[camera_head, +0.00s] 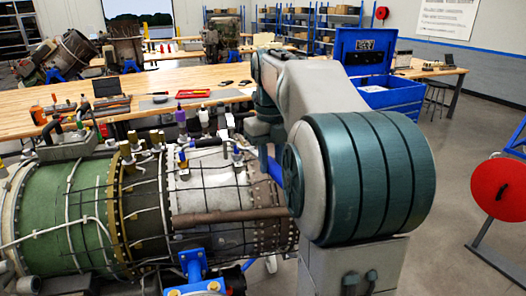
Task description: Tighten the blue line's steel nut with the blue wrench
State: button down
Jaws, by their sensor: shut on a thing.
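My gripper (264,138) is at the end of my arm, above the right part of the engine, small and partly hidden by my own arm. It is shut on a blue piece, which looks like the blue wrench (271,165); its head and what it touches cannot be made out. The turbine engine (70,207) lies across the left, green at one end and pale grey in the middle. Small fittings stand on its top, among them one with a blue part (182,158) and another at right (237,156). I cannot tell which carries the steel nut.
A long wooden bench (150,85) runs behind the engine, with tools and a red tray (193,94). A blue tool chest (385,92) stands behind my arm. A red disc (498,188) on a stand is at right. Floor between my arm and the disc is clear.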

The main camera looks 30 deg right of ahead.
aim_at(271, 176)
jog(key=shift+w, duration=0.15)
jog(key=shift+f+b, duration=0.85)
notch_tip(271, 176, down, 3)
jog(key=b, duration=0.2)
jog(key=shift+b, duration=0.35)
jog(key=shift+w+f, duration=0.75)
jog(key=shift+f, duration=0.15)
